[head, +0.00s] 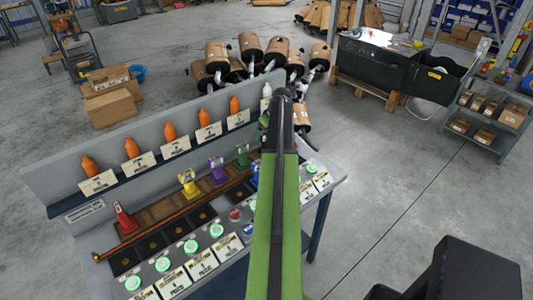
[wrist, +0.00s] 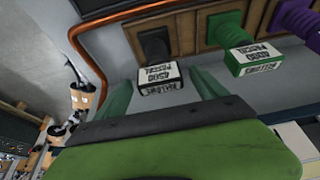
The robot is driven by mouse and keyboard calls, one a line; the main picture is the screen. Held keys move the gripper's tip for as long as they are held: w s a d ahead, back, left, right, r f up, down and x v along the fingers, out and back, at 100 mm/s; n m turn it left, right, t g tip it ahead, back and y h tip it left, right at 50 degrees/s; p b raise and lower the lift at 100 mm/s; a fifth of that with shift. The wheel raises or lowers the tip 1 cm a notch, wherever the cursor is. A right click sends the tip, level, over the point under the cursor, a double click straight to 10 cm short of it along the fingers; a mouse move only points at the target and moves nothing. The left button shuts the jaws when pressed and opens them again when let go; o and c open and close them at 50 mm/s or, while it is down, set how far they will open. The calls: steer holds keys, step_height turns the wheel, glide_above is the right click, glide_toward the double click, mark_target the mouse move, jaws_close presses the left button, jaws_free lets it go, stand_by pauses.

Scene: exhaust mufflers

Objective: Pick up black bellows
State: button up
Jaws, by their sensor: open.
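The black bellows (wrist: 155,45) stands on the wooden rack (wrist: 190,38) in the wrist view, with a white label block (wrist: 161,77) at its near end reading upside down "4500 Pascal bellows". My gripper (wrist: 162,88) has its two green fingers spread, one on each side of the label block. The fingers are open and hold nothing; whether they touch the block cannot be told. In the head view my arm hides the black bellows.
A green bellows (wrist: 230,30) and a purple bellows (wrist: 298,18) stand to the right in the wrist view. A copper pipe (wrist: 100,22) curves along the rack. Yellow (head: 188,183) and red bellows (head: 123,217) stand farther left in the head view. Orange bottles (head: 169,134) line the shelf behind.

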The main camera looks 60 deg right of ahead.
jaws_close()
stand_by(0.6)
